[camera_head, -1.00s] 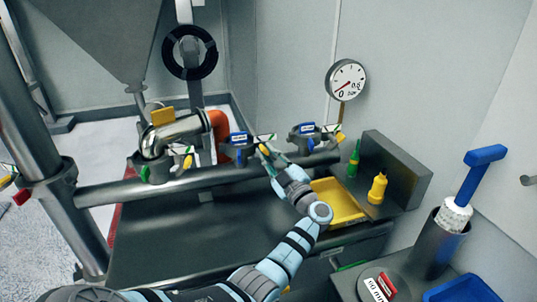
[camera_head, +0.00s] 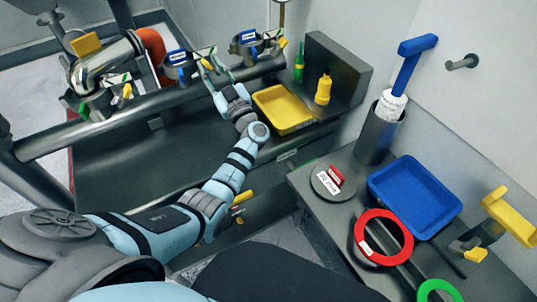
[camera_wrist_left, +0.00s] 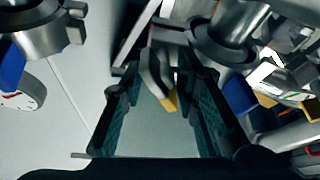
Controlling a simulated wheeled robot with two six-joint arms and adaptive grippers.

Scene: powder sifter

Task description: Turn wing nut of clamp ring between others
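The middle clamp ring (camera_head: 176,70), with a blue tag, sits on the grey pipe between a left clamp ring (camera_head: 95,100) and a right clamp ring (camera_head: 247,52). In the left wrist view the middle ring is at the upper right (camera_wrist_left: 222,45). Its wing nut (camera_wrist_left: 155,70), grey with a yellow tip, points out between the fingers of my left gripper (camera_wrist_left: 160,105). The fingers stand apart on both sides of it, with visible gaps near the tip. In the head view my left gripper (camera_head: 214,72) is beside the middle ring. My right gripper is not in view.
A yellow tray (camera_head: 283,124) and yellow bottle (camera_head: 323,87) stand right of the gripper. A blue tray (camera_head: 455,205), red ring (camera_head: 360,238) and brush holder (camera_head: 377,135) are on the right-hand bench. The neighbouring clamp rings leave little side room. The dark table below the pipe is clear.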

